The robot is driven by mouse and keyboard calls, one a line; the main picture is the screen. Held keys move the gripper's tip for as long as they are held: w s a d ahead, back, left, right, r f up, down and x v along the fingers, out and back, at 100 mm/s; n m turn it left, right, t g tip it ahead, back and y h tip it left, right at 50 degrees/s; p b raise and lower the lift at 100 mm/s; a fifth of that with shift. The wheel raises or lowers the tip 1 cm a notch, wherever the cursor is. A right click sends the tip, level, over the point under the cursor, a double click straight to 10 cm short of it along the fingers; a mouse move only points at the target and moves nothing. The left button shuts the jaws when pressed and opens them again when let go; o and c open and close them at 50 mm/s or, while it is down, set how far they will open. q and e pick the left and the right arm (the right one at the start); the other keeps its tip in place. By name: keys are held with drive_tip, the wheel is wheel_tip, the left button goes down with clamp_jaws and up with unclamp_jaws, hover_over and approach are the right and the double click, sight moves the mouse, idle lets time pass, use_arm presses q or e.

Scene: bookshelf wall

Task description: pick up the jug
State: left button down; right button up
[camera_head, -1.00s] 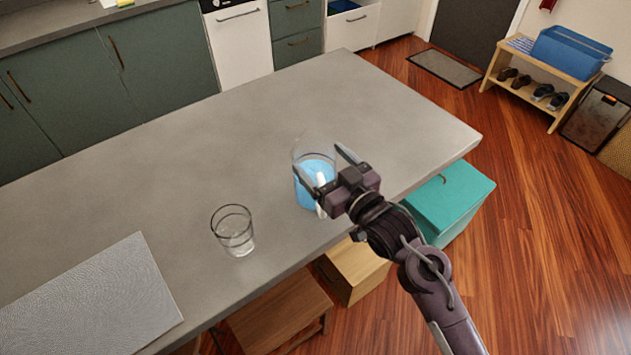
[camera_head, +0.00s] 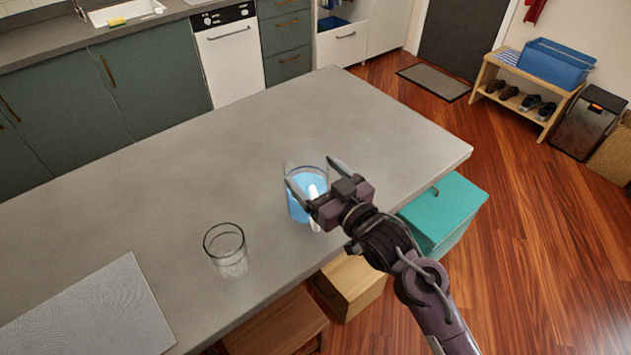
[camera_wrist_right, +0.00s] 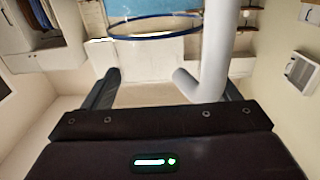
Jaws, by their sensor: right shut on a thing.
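The jug (camera_head: 297,208) is clear, holds blue liquid and has a white handle (camera_head: 313,192). It is upright at the counter's near edge in the head view. My right gripper (camera_head: 311,171) reaches it from the right, with a finger on either side of it, and is shut on it. In the right wrist view the pale handle (camera_wrist_right: 218,45) hangs between the two fingers, and a blue rim (camera_wrist_right: 155,27) shows at the top. Whether the jug's base touches the counter is hard to tell. My left gripper is not in view.
An empty clear glass (camera_head: 226,248) stands left of the jug on the grey counter (camera_head: 200,180). A grey mat (camera_head: 90,312) lies at the near left. A teal box (camera_head: 445,212) and a wooden box (camera_head: 352,285) are below the counter's edge. The counter behind the jug is clear.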

wheel_tip(320, 180, up, 19)
drive_tip(key=shift+r+b, duration=0.15)
drive_tip(key=shift+b, duration=0.15)
idle(1.1)
